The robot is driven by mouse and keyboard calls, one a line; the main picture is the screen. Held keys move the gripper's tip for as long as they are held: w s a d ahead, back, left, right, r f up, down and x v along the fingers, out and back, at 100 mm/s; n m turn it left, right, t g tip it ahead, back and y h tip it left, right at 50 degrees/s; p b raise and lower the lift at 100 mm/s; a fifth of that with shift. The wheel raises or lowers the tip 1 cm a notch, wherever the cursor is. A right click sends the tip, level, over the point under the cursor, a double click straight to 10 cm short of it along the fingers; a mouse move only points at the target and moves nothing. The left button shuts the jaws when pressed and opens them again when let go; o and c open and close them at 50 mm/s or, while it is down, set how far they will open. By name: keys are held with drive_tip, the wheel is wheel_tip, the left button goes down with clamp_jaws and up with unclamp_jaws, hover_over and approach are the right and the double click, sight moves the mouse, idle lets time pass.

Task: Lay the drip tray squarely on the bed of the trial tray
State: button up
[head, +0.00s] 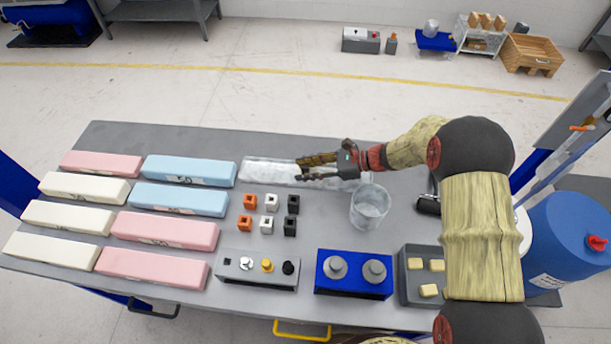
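A long, pale, see-through tray (262,171) lies at the back middle of the table, right of the blue foam blocks. I cannot tell whether it is the drip tray, the trial tray or one on the other. My gripper (299,169) points left over its right half, with its two fingers apart and pale tray surface showing between them. I cannot tell its height above the tray or whether it touches it. The gripper and wrist hide part of the tray's right end. A grey tray (411,295) holding several small cream blocks stands at the front right, partly behind my arm.
A clear round container (369,208) stands just right of and in front of the gripper. Small cubes (268,202) sit mid-table. Foam blocks (164,230) fill the left. A switch box (257,271) and blue two-knob box (353,275) line the front. A blue drum (570,240) stands right.

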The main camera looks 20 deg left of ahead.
drive_tip(key=shift+c, duration=0.6)
clamp_jaws()
drive_tip(key=shift+r, duration=0.1)
